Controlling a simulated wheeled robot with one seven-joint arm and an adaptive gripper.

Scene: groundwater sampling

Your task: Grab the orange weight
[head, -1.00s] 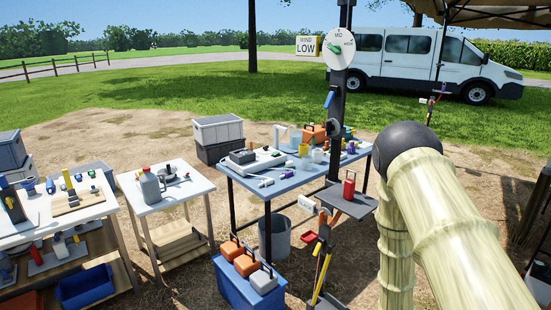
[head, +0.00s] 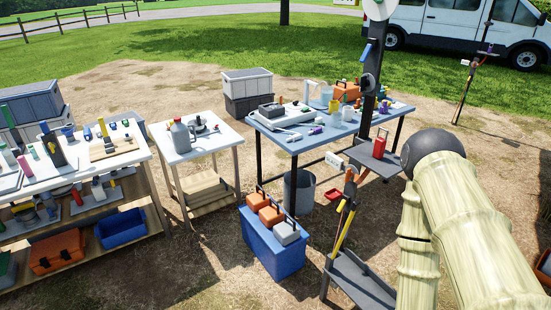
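Two orange blocks with dark handles, which look like orange weights, sit on a blue box (head: 268,247) on the ground near the middle. One orange weight (head: 257,202) is at the back and the other orange weight (head: 271,215) is just in front of it. A similar grey block (head: 286,233) stands in front of them. All appear upright. My gripper is not in view; only pale, banded links of my arm with a dark joint show at the right, apart from the blocks.
A post with a low grey tray (head: 360,279) stands right of the blue box. A blue table (head: 345,129) is behind, a small white table (head: 195,148) behind left. A workbench (head: 139,157) fills the left. Bare dirt (head: 215,285) lies in front.

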